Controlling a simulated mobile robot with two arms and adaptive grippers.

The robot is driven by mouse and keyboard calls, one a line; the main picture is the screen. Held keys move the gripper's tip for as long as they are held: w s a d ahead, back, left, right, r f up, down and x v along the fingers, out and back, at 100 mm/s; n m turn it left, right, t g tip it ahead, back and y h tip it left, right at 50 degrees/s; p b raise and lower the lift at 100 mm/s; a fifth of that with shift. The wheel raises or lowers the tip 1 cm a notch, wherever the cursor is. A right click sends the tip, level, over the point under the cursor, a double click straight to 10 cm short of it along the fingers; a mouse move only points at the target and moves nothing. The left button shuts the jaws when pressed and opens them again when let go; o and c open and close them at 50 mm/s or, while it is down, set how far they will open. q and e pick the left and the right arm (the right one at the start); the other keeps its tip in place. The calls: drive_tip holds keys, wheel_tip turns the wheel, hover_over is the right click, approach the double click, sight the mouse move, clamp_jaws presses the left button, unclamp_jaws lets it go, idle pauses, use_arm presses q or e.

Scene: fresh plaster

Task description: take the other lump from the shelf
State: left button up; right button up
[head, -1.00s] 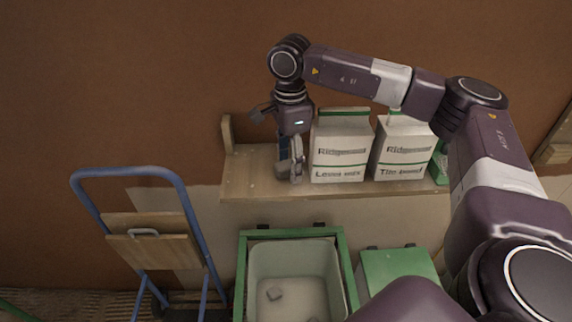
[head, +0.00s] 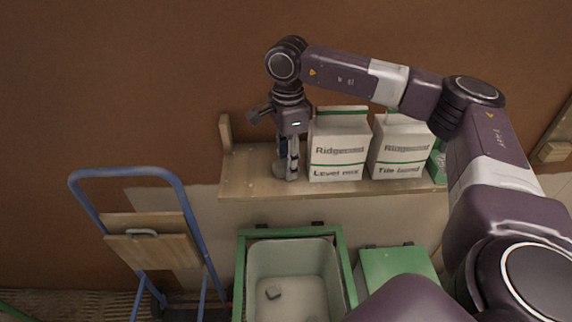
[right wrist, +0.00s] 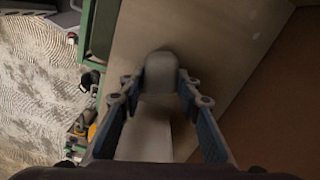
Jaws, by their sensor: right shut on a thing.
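A small grey lump (head: 279,170) is on the wooden shelf (head: 246,185), near its left end. My right gripper (head: 288,176) points down at the shelf from above and is shut on this lump. In the right wrist view the lump (right wrist: 161,72) sits between the two fingertips of the gripper (right wrist: 160,84). The fingers hide part of the lump in the head view. I cannot tell whether it still touches the shelf. My left gripper is not in view.
White bags, one marked Level mix (head: 339,158) and another beside it (head: 398,155), stand close right of the gripper. A blue hand truck (head: 190,215) stands left.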

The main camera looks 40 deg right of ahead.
wheel_tip(320, 180, up, 20)
idle(0.4)
